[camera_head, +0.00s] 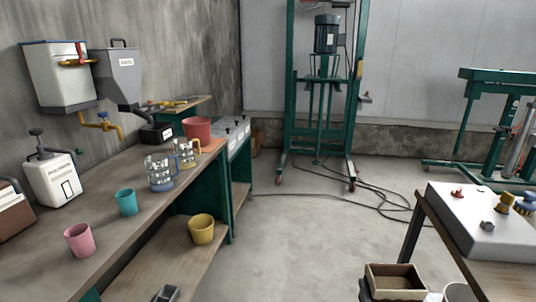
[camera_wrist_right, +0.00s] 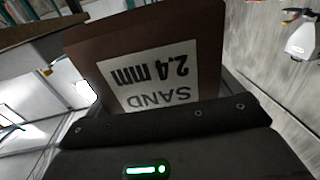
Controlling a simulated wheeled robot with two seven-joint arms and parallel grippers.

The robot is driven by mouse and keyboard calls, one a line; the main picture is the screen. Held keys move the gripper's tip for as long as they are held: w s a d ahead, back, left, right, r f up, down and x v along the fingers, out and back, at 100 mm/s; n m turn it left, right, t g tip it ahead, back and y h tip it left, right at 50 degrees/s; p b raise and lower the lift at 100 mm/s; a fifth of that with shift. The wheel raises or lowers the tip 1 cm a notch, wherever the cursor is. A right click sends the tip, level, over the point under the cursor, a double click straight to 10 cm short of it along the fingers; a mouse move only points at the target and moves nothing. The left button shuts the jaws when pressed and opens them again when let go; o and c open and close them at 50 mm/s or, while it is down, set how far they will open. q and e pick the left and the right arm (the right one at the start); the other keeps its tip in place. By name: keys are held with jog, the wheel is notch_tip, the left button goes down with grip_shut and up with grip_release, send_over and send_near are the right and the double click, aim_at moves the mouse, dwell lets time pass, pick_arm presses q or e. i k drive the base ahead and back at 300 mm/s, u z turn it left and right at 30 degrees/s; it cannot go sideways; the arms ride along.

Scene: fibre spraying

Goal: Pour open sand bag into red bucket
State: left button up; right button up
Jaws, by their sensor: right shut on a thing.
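The open sand bag (camera_head: 396,284) is a brown, box-like bag with an open top, low in the head view and right of centre. The wrist view shows its brown side (camera_wrist_right: 208,50) and a white label reading "SAND 2.4 mm", upside down in that picture. My right gripper (camera_wrist_right: 165,118) is shut on the bag; its fingertips are mostly hidden by it. The red bucket (camera_head: 198,130) stands at the far end of the left workbench, well away from the bag. A small dark tip at the bottom edge looks like my left gripper (camera_head: 168,293); its jaws are unclear.
The left workbench (camera_head: 100,226) carries pink (camera_head: 79,240) and teal (camera_head: 127,201) cups and glass jugs (camera_head: 160,173). A yellow cup (camera_head: 202,228) is on its lower shelf. A second table (camera_head: 500,278) stands at right. Cables (camera_head: 375,196) lie on the otherwise clear floor between.

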aim_at(194, 127)
jog(key=i, duration=3.4)
jog(key=u, duration=2.05)
